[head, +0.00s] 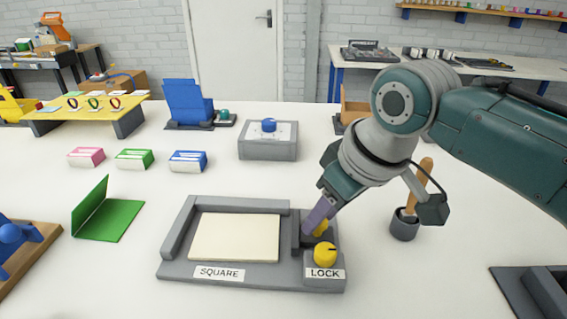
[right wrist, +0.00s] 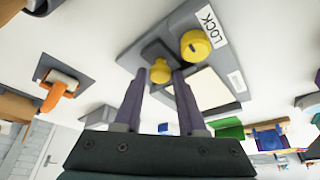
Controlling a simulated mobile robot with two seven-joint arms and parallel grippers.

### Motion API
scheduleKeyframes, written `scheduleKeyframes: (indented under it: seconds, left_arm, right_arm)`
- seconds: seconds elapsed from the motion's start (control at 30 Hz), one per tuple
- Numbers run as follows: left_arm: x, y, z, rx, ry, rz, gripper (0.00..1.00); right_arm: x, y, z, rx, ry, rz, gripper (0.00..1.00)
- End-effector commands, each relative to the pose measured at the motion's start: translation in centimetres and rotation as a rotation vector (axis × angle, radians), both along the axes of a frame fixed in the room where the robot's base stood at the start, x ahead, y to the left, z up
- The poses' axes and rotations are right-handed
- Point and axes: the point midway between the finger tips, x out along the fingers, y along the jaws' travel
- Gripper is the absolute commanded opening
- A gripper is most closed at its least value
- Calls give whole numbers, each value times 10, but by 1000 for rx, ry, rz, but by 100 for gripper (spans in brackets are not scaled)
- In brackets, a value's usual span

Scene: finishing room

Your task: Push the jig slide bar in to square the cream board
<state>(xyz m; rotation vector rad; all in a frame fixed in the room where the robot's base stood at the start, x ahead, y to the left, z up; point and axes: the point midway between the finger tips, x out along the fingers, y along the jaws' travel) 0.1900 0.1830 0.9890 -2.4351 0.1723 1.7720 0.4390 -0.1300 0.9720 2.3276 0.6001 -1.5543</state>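The grey jig (head: 180,271) lies flat on the white table, with a raised wall along its left and back. The cream board (head: 235,237) lies inside, with a narrow gap between its right edge and the dark slide bar (head: 296,232). The bar's yellow knob (head: 321,228) is partly hidden by my right gripper (head: 313,229). In the right wrist view, the purple fingers (right wrist: 160,72) stand apart on either side of the slide knob (right wrist: 161,71), with space beside it. The yellow lock knob (head: 325,254) is in front, beside the LOCK label. My left gripper is out of view.
A grey cup (head: 404,226) with a wooden-handled tool stands right of the jig. A green folded piece (head: 108,215) is to the left. Pink, green and blue blocks (head: 188,161) and a grey box with a blue button (head: 268,146) stand behind. Table directly before the jig is clear.

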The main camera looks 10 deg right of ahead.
Motion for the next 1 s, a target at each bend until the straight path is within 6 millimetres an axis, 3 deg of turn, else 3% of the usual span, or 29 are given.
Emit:
scheduleKeyframes:
  seconds: [0.03,0.33,1.0]
  left_arm:
    - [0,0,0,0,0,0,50]
    - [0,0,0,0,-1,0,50]
    - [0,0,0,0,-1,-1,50]
  right_arm:
    - [0,0,0,0,0,0,33]
    - [0,0,0,0,0,0,0]
    - [0,0,0,0,1,0,0]
